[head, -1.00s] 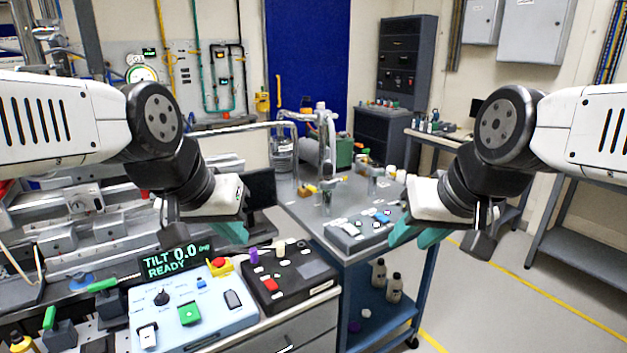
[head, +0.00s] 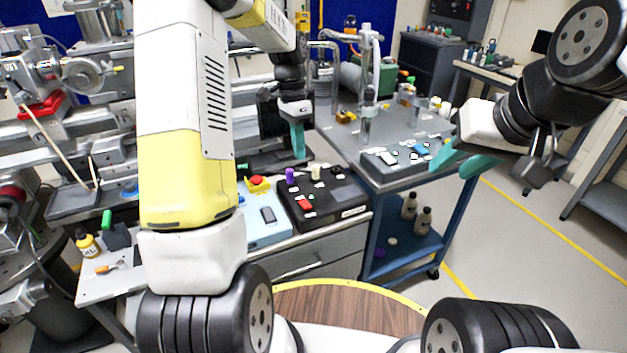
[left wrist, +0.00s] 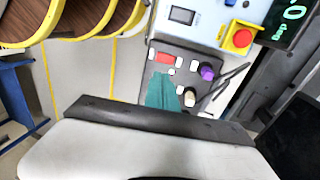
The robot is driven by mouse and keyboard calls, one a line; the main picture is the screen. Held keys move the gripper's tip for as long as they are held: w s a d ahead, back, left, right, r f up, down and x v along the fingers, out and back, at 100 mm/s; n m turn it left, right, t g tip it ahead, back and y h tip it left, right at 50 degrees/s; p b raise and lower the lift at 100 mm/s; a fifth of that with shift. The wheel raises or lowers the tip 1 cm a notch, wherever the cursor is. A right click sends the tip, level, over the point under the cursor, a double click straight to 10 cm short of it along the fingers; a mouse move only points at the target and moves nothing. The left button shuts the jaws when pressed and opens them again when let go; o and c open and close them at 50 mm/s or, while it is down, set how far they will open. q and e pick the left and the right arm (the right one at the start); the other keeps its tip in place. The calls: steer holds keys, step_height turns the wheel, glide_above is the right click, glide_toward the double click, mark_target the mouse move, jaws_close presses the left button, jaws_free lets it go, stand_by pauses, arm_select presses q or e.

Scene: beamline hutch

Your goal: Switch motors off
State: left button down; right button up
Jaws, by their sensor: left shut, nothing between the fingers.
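A black control box (head: 330,207) stands on the bench, with a red rocker switch (head: 305,204), a purple knob (head: 290,175) and a cream knob (head: 316,172). The red switch (left wrist: 165,58) and both knobs also show in the left wrist view. A light blue box (head: 262,234) beside it carries a red button on a yellow base (head: 257,184); my left arm hides its left part. My left gripper (head: 298,141) is shut and empty, above the back of the black box. Its teal fingertips (left wrist: 162,90) appear near the red switch in the wrist view. My right gripper (head: 462,162) is open and empty, right of the cart.
A blue cart (head: 372,210) stands right of the bench, with a grey box (head: 390,165) with a blue switch and glassware on top, bottles below. A round wooden surface (head: 335,310) lies in front of the bench. Open floor (head: 520,270) lies to the right.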

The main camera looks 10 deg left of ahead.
mark_target(306, 206)
arm_select(q)
steer(key=f, duration=0.5)
steer(key=s+d+f, duration=0.1)
steer(key=f, duration=0.3)
steer(key=s+f, duration=0.1)
steer(key=f, duration=0.4)
steer(key=shift+d+f, duration=0.3)
